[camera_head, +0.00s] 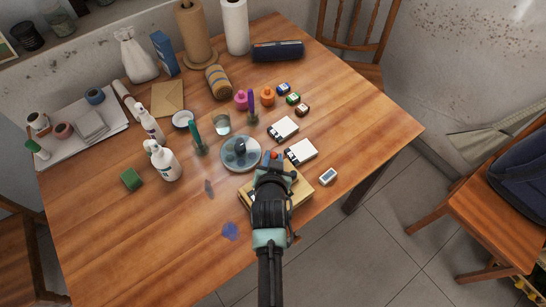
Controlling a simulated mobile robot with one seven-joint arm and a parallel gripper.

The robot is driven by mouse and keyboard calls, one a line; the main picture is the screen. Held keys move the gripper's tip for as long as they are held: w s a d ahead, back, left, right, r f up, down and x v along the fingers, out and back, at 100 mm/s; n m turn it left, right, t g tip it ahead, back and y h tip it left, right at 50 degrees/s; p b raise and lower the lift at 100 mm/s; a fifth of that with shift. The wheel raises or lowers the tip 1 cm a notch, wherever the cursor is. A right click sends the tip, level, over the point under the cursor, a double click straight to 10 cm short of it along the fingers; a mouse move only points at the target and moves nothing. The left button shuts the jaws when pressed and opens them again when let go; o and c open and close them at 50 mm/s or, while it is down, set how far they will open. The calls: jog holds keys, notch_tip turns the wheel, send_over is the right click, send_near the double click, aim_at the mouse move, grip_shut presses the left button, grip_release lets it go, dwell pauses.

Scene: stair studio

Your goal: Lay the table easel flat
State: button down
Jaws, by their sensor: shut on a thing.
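The table easel (301,192), a light tan wooden board, is near the front right edge of the table, largely hidden under my arm. Its right corner shows to the right of my wrist and a strip shows to the left. It looks low over the tabletop, but I cannot tell its exact tilt. My gripper (271,160) is over the far part of the easel and shut on it. The fingertips and the grasped part are mostly hidden from this view.
White boxes (301,151), a small white block (328,176) and paint pots (293,98) are close by. Spray bottles (164,163) stand left. The front left tabletop is mostly clear, with a blue stain (230,231).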

jog(key=shift+w+d+r, duration=0.15)
jog(key=shift+d+r, duration=0.1)
jog(key=shift+d, duration=0.15)
jog(key=c, duration=1.1)
grip_release()
jog(key=o, duration=0.4)
jog(key=shift+f, duration=0.1)
jog(key=shift+a, duration=0.1)
jog(key=shift+s+a, duration=0.1)
jog(key=shift+s, duration=0.35)
jog(key=v, duration=1.2)
jog(key=shift+r+p, duration=0.25)
jog(key=shift+p, duration=0.15)
